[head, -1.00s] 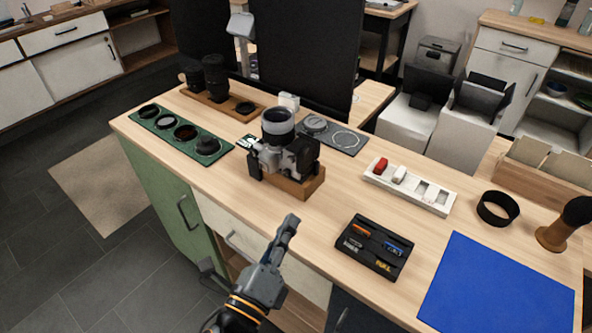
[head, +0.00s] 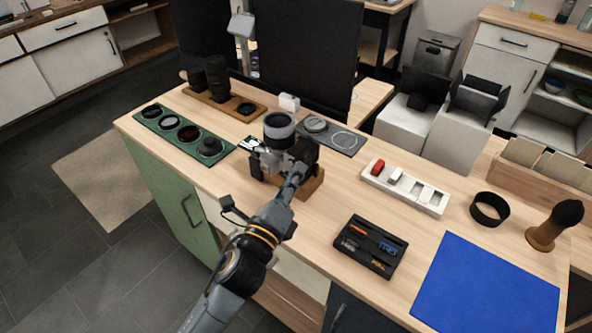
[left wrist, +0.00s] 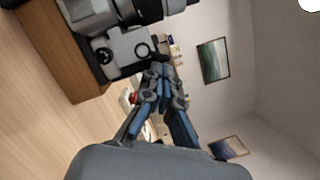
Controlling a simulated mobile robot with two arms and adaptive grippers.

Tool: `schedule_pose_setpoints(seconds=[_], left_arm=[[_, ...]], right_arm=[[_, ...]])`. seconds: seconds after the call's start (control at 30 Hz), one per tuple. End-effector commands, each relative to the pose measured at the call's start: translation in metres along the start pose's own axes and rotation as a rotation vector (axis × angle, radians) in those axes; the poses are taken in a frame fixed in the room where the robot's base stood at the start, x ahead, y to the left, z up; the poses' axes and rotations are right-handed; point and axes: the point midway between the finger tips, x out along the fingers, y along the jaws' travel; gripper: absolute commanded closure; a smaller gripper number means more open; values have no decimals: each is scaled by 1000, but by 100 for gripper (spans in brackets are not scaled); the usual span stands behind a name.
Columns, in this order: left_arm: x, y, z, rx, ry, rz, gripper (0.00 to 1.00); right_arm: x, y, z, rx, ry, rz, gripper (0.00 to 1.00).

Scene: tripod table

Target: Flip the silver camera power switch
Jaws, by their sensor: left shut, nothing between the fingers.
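In the left wrist view the gripper (left wrist: 163,75) is just beside the camera body. I cannot tell whether it touches. The power switch cannot be made out clearly. My right gripper is not in view.
A green lens tray (head: 182,137) and a wooden stand with black lenses (head: 216,80) are to the left. A white tray (head: 432,208), a black tray (head: 350,262) and a blue mat (head: 485,285) are to the right. The front middle tabletop is clear.

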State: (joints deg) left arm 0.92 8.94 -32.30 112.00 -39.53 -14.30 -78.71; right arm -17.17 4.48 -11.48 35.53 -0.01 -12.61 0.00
Motion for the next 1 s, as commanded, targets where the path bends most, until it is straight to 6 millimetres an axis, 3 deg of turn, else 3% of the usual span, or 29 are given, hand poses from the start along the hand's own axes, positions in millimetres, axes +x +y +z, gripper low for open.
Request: schedule_pose_setpoints(seconds=[1.0], left_arm=[[1, -4, 4, -115, 0, 29, 100]], right_arm=[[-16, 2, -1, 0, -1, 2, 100]])
